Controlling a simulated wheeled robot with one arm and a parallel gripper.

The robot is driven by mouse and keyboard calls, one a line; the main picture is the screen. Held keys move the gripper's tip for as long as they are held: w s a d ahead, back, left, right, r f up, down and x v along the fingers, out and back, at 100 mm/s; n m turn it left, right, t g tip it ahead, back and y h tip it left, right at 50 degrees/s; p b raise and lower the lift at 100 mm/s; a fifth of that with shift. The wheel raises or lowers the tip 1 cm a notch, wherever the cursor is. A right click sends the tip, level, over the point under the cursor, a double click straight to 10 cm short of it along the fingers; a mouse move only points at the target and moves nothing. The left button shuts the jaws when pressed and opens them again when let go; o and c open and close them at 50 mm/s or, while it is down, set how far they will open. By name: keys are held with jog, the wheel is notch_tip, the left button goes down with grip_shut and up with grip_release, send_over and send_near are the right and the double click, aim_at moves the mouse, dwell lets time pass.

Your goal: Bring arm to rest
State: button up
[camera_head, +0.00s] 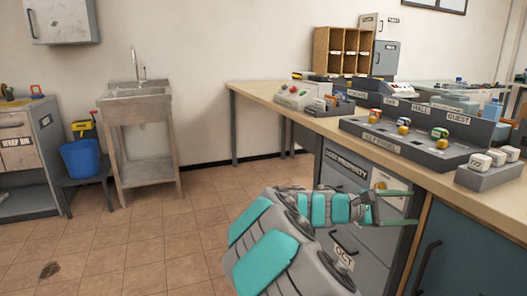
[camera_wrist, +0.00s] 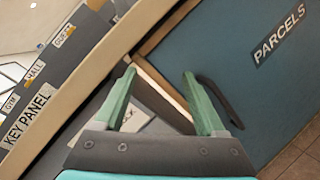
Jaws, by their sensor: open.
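My gripper (camera_head: 412,207) is open and empty in the head view, in front of the drawers below the counter (camera_head: 265,100). My teal and grey arm reaches toward it from the bottom middle. In the wrist view my gripper (camera_wrist: 159,73) shows two green fingers spread apart with nothing between them. Beyond the fingers are the counter edge and a blue door marked PARCELS (camera_wrist: 265,60) with a dark handle. The fingers look close to the cabinet front; I cannot tell whether they touch it.
A key panel (camera_head: 400,142) with several keys stands on the counter, beside a grey block of white-topped pieces (camera_head: 490,165). A drawer marked LOST PROPERTY (camera_head: 345,170) is below. A sink (camera_head: 138,95) and a blue bucket (camera_head: 82,158) stand left. The tiled floor (camera_head: 140,240) is mostly clear.

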jog(key=s+f+m+g+y+b, duration=0.1)
jog(key=s+f+m+g+y, duration=0.25)
jog(key=s, duration=0.95)
jog(key=s+f+m+g+y+b, duration=0.15)
jog(key=s+f+m+y, duration=0.3)
jog(key=s, duration=0.85)
jog(key=s+a+f+y+p, duration=0.1)
jog(key=s+a+f+y, duration=0.4)
jog(key=s+a, duration=0.35)
jog(key=s+a+t+y+p, duration=0.1)
jog(key=a+y, duration=0.3)
jog(key=a, duration=0.8)
jog(key=shift+s+a+f+m+t+p, duration=0.3)
jog(key=shift+a+m+t+p, duration=0.1)
jog(key=shift+t+p, duration=0.45)
jog(key=shift+c, duration=0.2)
